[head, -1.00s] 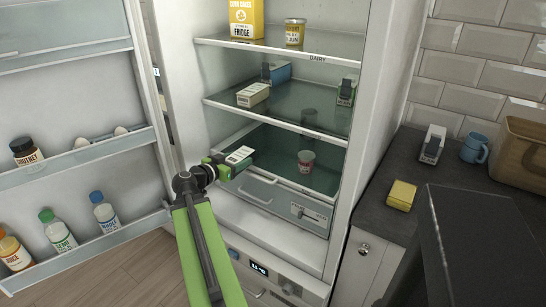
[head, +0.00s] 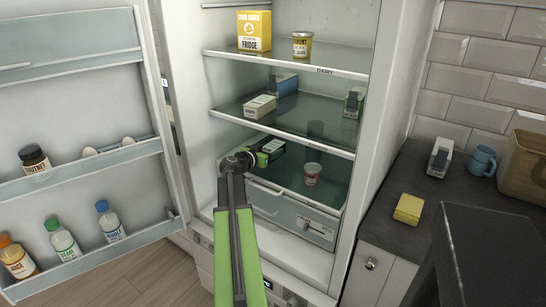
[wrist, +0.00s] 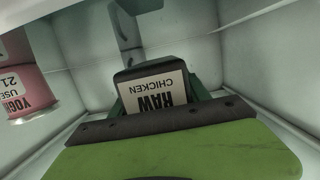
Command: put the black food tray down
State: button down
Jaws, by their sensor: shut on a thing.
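The black food tray (wrist: 122,76), with a white "RAW CHICKEN" label, is in front of my gripper in the wrist view. My gripper (head: 262,158) is shut on its near edge, inside the fridge's lowest open space. In the head view the tray (head: 274,146) shows small and dark at the left of that space, below the middle shelf. I cannot tell whether its underside touches the surface below. My gripper's green body fills the bottom of the wrist view, hiding the tray's near part.
A pink yogurt pot (head: 312,173) stands right of the tray, apart from it. The glass middle shelf (head: 320,137) above holds several cartons. A drawer (head: 290,208) is below. The open door (head: 90,170) is at left. Free floor lies between tray and pot.

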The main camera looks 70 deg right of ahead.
jog(key=shift+d, duration=0.3)
notch_tip(320, 180, down, 4)
jog(key=b, duration=0.4)
jog(key=shift+s, duration=0.1)
jog(key=shift+r, duration=0.25)
jog(key=shift+f, duration=0.1)
jog(key=c, duration=0.5)
grip_release()
jog(key=shift+a, duration=0.1)
